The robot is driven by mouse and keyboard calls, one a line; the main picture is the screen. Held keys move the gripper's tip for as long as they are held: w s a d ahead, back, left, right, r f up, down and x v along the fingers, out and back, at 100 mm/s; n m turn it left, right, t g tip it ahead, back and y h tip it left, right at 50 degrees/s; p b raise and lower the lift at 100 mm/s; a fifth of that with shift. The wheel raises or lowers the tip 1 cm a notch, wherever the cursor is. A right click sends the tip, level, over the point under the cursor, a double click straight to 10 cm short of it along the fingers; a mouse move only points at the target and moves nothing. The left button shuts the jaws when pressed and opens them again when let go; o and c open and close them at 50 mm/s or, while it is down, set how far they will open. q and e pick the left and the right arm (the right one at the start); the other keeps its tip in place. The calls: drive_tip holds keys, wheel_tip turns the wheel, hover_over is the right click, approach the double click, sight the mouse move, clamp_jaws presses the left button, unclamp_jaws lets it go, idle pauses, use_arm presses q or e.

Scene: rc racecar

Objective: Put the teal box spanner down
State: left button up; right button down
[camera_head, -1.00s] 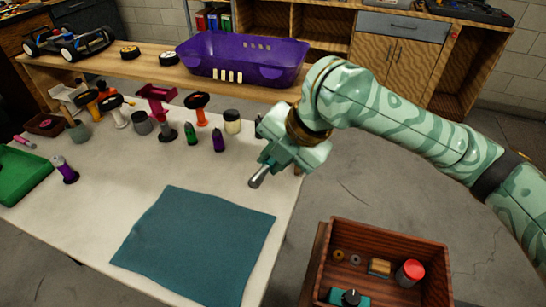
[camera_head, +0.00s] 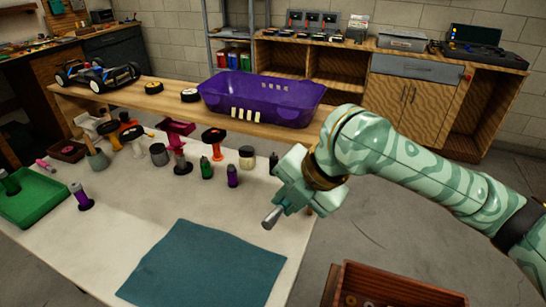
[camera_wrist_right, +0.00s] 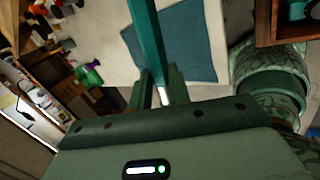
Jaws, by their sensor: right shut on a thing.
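My right gripper (camera_head: 284,206) is shut on the teal box spanner, above the right side of the white table. In the head view only a grey metal end (camera_head: 271,218) sticks out below the jaws, pointing down and left. In the right wrist view the spanner's long teal shaft (camera_wrist_right: 147,40) runs up the picture from between the fingers of my right gripper (camera_wrist_right: 161,88). A teal mat (camera_head: 205,265) lies flat on the table, below and left of the held spanner. The spanner appears clear of the mat. My left gripper is not in view.
Several drivers, bottles and pots stand along the table's back, including a purple bottle (camera_head: 232,177) and a cream jar (camera_head: 247,158). A green tray (camera_head: 38,207) is at left. A purple bin (camera_head: 262,98) is behind. A wooden box (camera_head: 390,275) is at lower right. The mat is bare.

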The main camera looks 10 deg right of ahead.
drive_tip(key=m, duration=0.1)
drive_tip(key=m+t+h, duration=0.1)
drive_tip(key=m, duration=0.1)
drive_tip(key=shift+s+a, duration=0.15)
drive_tip(key=shift+a, duration=0.05)
drive_tip(key=shift+s+a+m+h, duration=0.15)
drive_tip(key=shift+s+m+h, duration=0.15)
drive_tip(key=shift+m+h, duration=0.35)
drive_tip(key=s+a+f+m+g+h, duration=0.1)
drive_tip(key=s+f+m+h, duration=0.35)
drive_tip(key=s+m, duration=0.35)
drive_tip(key=s+f+m+g+h, duration=0.1)
drive_tip(key=s+f+m+h, duration=0.3)
drive_tip(key=m, duration=0.6)
drive_tip(key=s+d+f+m+g, duration=0.1)
drive_tip(key=s+d+m+g, duration=0.15)
drive_tip(key=d+m, duration=0.65)
drive_tip(key=w+d+r+n, duration=0.3)
drive_tip(key=w+d, duration=0.1)
drive_tip(key=shift+d+r, duration=0.3)
drive_tip(key=shift+d, duration=0.05)
